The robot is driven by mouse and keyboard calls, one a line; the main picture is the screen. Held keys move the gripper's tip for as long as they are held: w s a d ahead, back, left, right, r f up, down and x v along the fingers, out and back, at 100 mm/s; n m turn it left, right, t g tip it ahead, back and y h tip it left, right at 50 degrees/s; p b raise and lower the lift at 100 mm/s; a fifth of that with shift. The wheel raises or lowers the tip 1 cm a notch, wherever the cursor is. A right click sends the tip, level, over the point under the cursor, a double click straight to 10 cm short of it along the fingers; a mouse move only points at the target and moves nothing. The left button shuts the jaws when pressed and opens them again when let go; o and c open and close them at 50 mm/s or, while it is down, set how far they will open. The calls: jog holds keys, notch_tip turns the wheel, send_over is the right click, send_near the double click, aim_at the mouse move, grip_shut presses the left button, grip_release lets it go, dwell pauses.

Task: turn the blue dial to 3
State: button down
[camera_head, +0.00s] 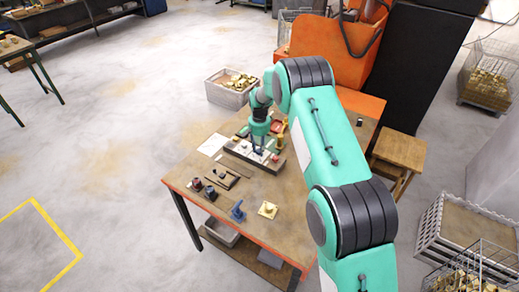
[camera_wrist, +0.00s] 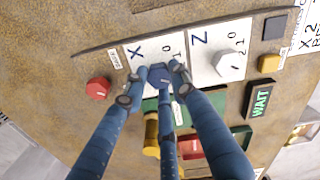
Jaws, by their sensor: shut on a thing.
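The blue dial (camera_wrist: 158,74) sits on a white plate marked X on the control panel. My gripper (camera_wrist: 153,86) is shut on the dial, its dark blue fingers around it. In the head view my gripper (camera_head: 261,148) reaches down to the panel (camera_head: 238,151) on the workbench. A 0 and a 1 show on the plate just right of the dial. The fingers hide part of the dial and plate, and I cannot tell which number it points to.
A pale grey dial (camera_wrist: 230,66) on the Z plate is close at the right. A red knob (camera_wrist: 98,88) is at the left. A yellow button (camera_wrist: 269,63) and a WAIT display (camera_wrist: 260,98) lie further right. A blue object (camera_head: 238,212) stands on the bench front.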

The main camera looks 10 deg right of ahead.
aim_at(259, 149)
jog(key=c, duration=1.4)
grip_release()
jog(key=shift+w+r, duration=0.3)
jog(key=shift+w, duration=0.2)
jog(key=shift+c, duration=0.2)
jog(key=shift+s+f, duration=0.2)
jog(key=shift+s, duration=0.05)
jog(key=shift+r, duration=0.1)
notch_tip(259, 149, up, 12)
